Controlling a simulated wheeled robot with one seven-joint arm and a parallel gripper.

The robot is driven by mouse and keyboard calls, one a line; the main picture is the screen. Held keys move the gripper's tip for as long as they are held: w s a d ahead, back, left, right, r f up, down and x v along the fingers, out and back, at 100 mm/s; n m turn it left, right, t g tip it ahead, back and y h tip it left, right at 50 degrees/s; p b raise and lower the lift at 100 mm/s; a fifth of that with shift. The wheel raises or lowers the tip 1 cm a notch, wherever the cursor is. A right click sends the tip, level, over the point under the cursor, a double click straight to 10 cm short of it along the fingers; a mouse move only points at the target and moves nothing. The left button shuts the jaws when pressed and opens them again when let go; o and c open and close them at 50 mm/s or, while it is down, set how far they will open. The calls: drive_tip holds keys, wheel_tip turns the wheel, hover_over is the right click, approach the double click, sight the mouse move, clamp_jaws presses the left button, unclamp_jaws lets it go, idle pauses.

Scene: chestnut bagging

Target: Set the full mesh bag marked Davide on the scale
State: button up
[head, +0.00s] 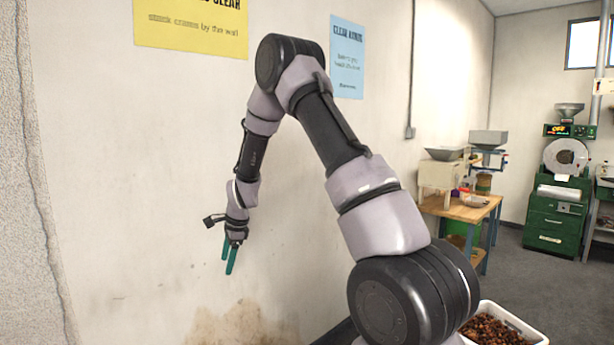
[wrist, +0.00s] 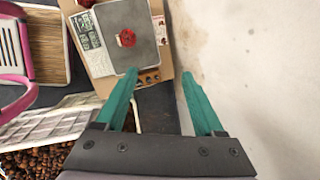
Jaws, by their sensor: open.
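My gripper (head: 227,262) hangs in front of the pale wall, pointing down. In the wrist view its two teal fingers (wrist: 160,74) are apart with nothing between them. Beyond the left fingertip is a grey square plate (wrist: 122,58) on a tan base with small round knobs; it looks like the scale, though I cannot be sure. A small round red thing (wrist: 127,38) lies on the plate. I cannot make out a mesh bag marked Davide in either view. A dark red shape (wrist: 86,4) is cut off at the top edge of the wrist view.
Chestnuts (wrist: 35,162) lie at lower left beside crumpled newspaper (wrist: 50,125). A white crate (head: 487,304) of chestnuts, a wooden table (head: 470,210) and a green machine (head: 553,222) stand right. The wall is close.

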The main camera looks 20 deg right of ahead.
drive_tip(key=s+d+r+n+t, duration=0.1)
drive_tip(key=s+d+r+n, duration=0.15)
drive_tip(key=s+r, duration=0.45)
drive_tip(key=s+d+r+n, duration=0.2)
drive_tip(key=d+r, duration=0.1)
drive_tip(key=r, duration=0.8)
drive_tip(key=s+d+r+n+t, duration=0.1)
drive_tip(key=s+d+r+n, duration=0.15)
drive_tip(key=s+r, duration=0.45)
drive_tip(key=s+d+r+n+t, duration=0.1)
drive_tip(key=s+d+r+n, duration=0.1)
drive_tip(key=s, duration=0.6)
drive_tip(key=s+d+r+n+t, duration=0.1)
drive_tip(key=s+r+n, duration=0.3)
drive_tip(key=s, duration=0.5)
wheel_tip(320, 180, up, 2)
drive_tip(key=shift+d+r+t+h, duration=0.2)
drive_tip(key=shift+d+t+h, duration=0.1)
drive_tip(key=shift+d, duration=0.4)
